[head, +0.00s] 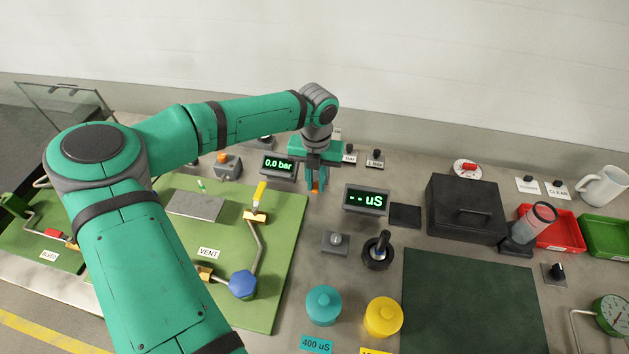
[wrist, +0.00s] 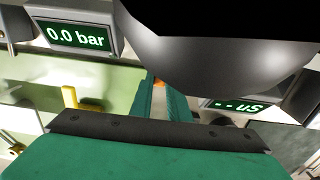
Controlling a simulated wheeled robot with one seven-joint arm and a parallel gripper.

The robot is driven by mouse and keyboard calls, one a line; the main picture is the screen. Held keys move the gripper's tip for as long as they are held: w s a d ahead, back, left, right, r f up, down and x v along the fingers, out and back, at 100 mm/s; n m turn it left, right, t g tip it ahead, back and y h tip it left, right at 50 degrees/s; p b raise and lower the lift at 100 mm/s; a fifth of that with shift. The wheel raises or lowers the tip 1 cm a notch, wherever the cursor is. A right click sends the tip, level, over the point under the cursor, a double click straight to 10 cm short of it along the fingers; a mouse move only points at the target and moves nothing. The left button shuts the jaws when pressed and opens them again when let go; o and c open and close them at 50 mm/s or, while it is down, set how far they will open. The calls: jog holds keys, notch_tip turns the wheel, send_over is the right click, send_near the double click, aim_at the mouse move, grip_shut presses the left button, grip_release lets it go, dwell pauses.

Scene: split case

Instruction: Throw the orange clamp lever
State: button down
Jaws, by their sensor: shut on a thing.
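The orange clamp lever (head: 316,186) shows only as a small orange patch at the tips of my gripper (head: 315,191). The green fingers hide most of it, and I cannot tell its angle. In the wrist view an orange bit (wrist: 159,82) shows at the far end of the fingers, partly behind the dark rounded body in front of the camera. My gripper (wrist: 163,100) points down and is shut on the orange lever, just right of the green panel's edge.
The 0.0 bar display (head: 279,166) stands left of my gripper and the uS display (head: 366,199) right. A yellow-handled valve (head: 259,194) is on the green panel (head: 275,290). A black case (head: 465,205) and dark mat (head: 470,300) lie right. Teal (head: 323,305) and yellow (head: 383,317) pots stand in front.

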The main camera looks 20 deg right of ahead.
aim_at(316, 188)
jog(key=shift+a, duration=0.1)
jog(key=c, duration=1.7)
grip_release()
notch_tip(316, 188, up, 11)
jog(key=shift+f, duration=0.1)
